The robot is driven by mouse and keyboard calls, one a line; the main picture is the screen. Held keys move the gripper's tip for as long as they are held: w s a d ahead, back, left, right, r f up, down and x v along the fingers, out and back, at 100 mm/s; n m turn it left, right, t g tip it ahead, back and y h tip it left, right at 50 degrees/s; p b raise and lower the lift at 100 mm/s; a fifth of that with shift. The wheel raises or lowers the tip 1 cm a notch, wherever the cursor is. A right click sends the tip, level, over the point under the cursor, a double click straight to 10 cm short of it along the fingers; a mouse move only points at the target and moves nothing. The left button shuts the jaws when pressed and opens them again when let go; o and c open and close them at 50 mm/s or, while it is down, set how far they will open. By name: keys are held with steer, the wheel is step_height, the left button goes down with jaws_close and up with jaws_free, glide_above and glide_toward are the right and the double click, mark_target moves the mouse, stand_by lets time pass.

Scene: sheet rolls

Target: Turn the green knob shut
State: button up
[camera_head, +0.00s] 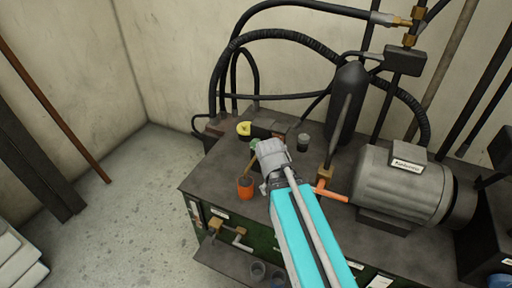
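A small green patch (254,144), which looks like the green knob, shows just left of my grey wrist (271,152) on the dark bench top. Most of it is hidden, so I cannot tell how it is turned. My cyan arm reaches in from the lower right, and its wrist is over or close beside the green part. The fingers of my gripper are hidden by the wrist or too small to make out. I cannot tell whether they touch the knob.
A yellow round part (243,128) sits behind the green one. An orange cup (245,188) stands left of my arm. A grey motor (402,184), a black cylinder (346,110) and thick black hoses (290,42) crowd the right and back.

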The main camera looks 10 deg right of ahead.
steer(key=w+d+f+n+t+h+b, duration=0.2)
steer(key=w+f+n+t+h+b, duration=0.1)
steer(key=w+f+n+h+b, duration=0.25)
steer(key=n+t+h+b, duration=0.4)
steer(key=n+t+b, duration=0.7)
steer(key=n+b, duration=0.75)
glide_toward(254, 147)
steer(key=s+n+p, duration=0.1)
steer(key=n+p, duration=0.1)
steer(key=p, duration=0.1)
steer(key=shift+a+r+y, duration=0.25)
steer(key=shift+r, duration=0.05)
steer(key=shift+d, duration=0.1)
steer(key=x, duration=1.3)
steer(key=shift+w+d+f, duration=0.1)
steer(key=shift+w+d, duration=0.15)
